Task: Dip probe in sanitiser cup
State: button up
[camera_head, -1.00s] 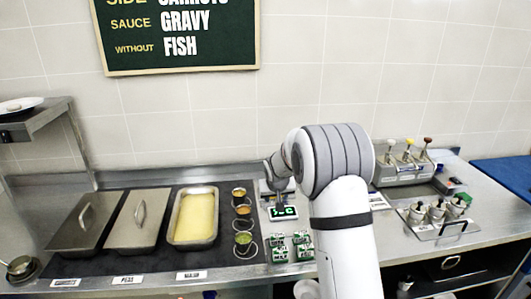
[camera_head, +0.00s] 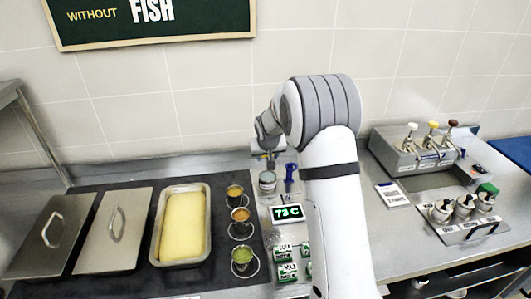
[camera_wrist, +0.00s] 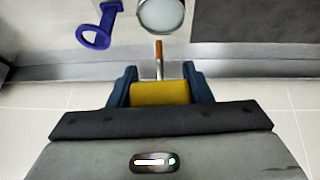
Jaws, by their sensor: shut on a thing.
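My gripper (camera_wrist: 158,88) is shut on the yellow handle of the probe (camera_wrist: 158,93). The probe's thin stem points away from the jaws towards a round, grey-rimmed cup (camera_wrist: 162,14), which looks like the sanitiser cup. In the wrist view the stem's end shows just short of the cup's rim; its height over the cup is hard to judge. In the head view the cup (camera_head: 267,181) stands on the counter right below my gripper (camera_head: 268,153). The probe is mostly hidden there.
A blue ring holder (camera_wrist: 95,32) stands beside the cup; it also shows in the head view (camera_head: 290,176). A lit display (camera_head: 287,213) sits in front. Small sauce pots (camera_head: 240,216) and a yellow-filled tray (camera_head: 181,228) are left. Pump dispensers (camera_head: 415,150) are right.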

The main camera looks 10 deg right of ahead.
notch_tip(320, 180, down, 8)
jog(key=b, duration=0.5)
jog(key=shift+a+r, duration=0.1)
jog(key=shift+r, duration=0.1)
jog(key=shift+s+f, duration=0.25)
jog(key=shift+f, duration=0.05)
dwell(2.0)
jog(key=shift+r, duration=0.1)
jog(key=shift+w+r+p, duration=0.15)
jog(key=shift+r+p, duration=0.8)
jog(key=shift+r, duration=1.4)
jog(key=shift+w+r+p, duration=0.1)
jog(key=shift+r+p, duration=0.85)
jog(key=shift+r, duration=1.4)
